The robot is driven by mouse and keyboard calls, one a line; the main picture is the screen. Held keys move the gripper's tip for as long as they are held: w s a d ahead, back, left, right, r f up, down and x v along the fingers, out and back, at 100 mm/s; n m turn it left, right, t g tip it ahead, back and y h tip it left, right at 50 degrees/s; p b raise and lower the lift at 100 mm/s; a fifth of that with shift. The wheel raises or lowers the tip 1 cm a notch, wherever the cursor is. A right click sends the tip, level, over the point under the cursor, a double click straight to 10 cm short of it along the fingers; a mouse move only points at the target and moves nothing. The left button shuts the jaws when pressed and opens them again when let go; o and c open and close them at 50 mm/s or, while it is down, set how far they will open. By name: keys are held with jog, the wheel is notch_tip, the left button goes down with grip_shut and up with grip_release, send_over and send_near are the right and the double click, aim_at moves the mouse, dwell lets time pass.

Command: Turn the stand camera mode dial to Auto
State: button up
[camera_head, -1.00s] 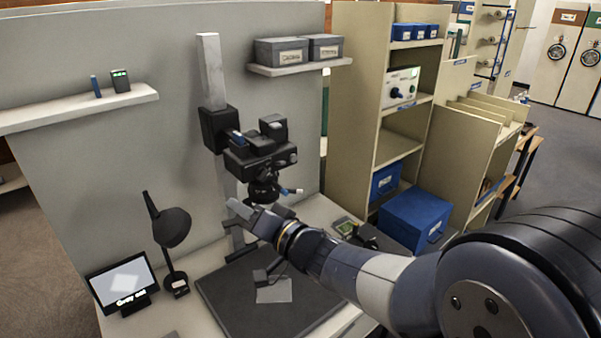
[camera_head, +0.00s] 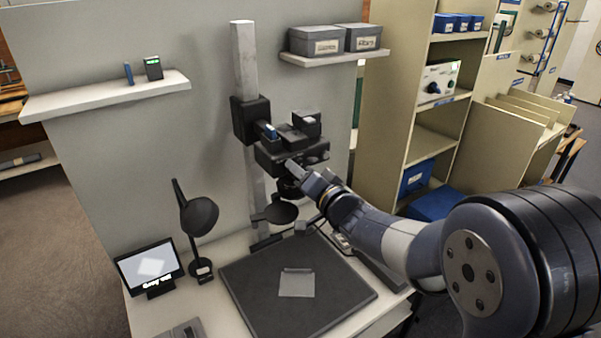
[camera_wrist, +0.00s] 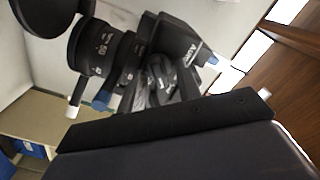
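The stand camera (camera_head: 272,158) is a black body mounted on a pale upright column, above a dark copy board. My gripper (camera_head: 296,172) is up at the front of the camera body, overlapping its lower right part and lens. Whether it touches the camera cannot be told. In the wrist view the camera's ribbed lens (camera_wrist: 100,48) and labelled body (camera_wrist: 178,45) appear tilted, with white-tipped and blue-tipped levers beside the lens. A dark part of my gripper fills the lower wrist view; its finger gap is not clear. I cannot make out the mode dial or its setting.
The copy board (camera_head: 250,300) holds a pale sheet (camera_head: 297,284). A black lamp (camera_head: 199,214) and small screen (camera_head: 149,266) stand at left. A wall shelf with grey boxes (camera_head: 316,41) is above right. Beige shelving (camera_head: 385,90) stands at right.

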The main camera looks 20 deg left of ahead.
jog(key=shift+c, duration=0.3)
jog(key=c, duration=0.5)
jog(key=shift+c, duration=0.2)
jog(key=shift+f+n+b, duration=0.1)
jog(key=shift+n+b, duration=0.2)
jog(key=shift+n, duration=0.1)
jog(key=n+b, duration=0.3)
jog(key=n, duration=0.3)
jog(key=n+b, duration=0.3)
jog(key=n, duration=0.3)
jog(key=n+b, duration=0.4)
jog(key=n, duration=0.3)
jog(key=shift+s+a, duration=0.2)
jog(key=shift+s, duration=0.05)
